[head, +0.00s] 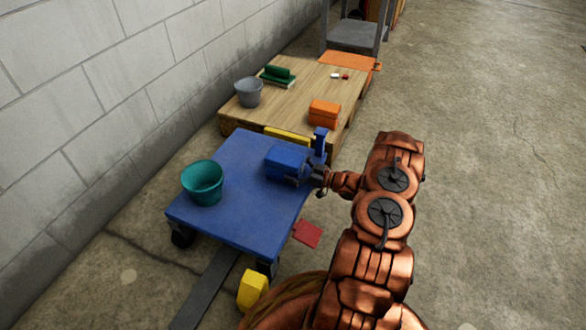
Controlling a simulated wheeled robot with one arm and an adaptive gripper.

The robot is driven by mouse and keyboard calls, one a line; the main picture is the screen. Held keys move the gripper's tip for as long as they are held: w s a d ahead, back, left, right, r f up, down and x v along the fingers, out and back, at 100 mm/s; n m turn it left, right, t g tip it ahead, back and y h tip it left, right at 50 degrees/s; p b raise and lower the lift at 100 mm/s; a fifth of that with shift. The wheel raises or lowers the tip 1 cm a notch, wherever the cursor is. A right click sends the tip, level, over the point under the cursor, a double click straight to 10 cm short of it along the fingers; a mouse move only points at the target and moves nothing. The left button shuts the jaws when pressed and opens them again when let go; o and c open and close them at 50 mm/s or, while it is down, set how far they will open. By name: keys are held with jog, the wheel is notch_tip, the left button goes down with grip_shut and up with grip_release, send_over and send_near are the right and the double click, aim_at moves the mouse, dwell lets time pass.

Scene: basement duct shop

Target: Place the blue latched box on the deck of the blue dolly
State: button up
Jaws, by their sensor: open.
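The blue latched box (285,160) is at the far right part of the deck of the blue dolly (240,215). It appears to rest on the deck, near the right edge; blue on blue makes its lower edge hard to see. My gripper (303,177) is open at the box's right side, very close to it. I cannot tell whether the fingers touch the box. The gripper and wrist hide part of the box's right end.
A teal bucket (203,182) stands on the dolly's left side. Behind is a wooden platform (310,82) with a grey bucket (248,92), an orange box (323,114) and green items (278,74). A yellow object (252,289) and red piece (307,234) lie near the dolly.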

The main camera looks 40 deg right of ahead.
jog(key=shift+r, duration=0.15)
jog(key=p+v, duration=0.4)
jog(key=v, duration=0.8)
dwell(0.3)
